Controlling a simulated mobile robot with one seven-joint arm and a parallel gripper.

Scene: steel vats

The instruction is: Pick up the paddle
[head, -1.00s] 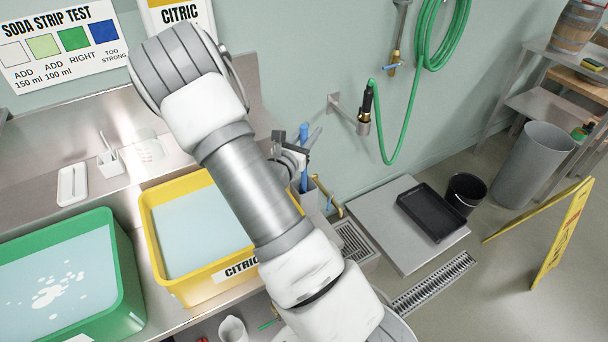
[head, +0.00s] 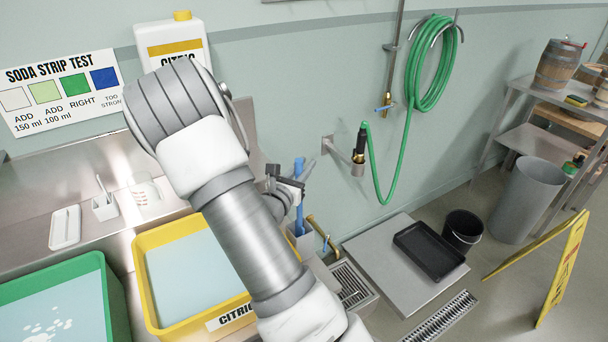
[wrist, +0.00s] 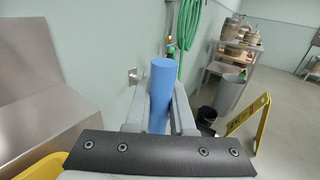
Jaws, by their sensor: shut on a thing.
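The paddle (head: 299,193) is a blue upright handle standing in a grey holder (head: 301,238) at the right end of the steel counter, beside the yellow tub. My gripper (head: 290,190) is around the upper part of the handle in the head view. In the wrist view the blue paddle handle (wrist: 160,92) stands between the two grey fingers of my gripper (wrist: 160,110), which are shut on it. The paddle's lower end is hidden in the holder.
A yellow citric tub (head: 150,290) and a green tub (head: 112,300) with liquid stand left of the holder. A green hose (head: 412,80) hangs on the wall. A black tray (head: 430,250) lies on a low steel platform at right. A yellow floor sign (head: 562,270) stands further right.

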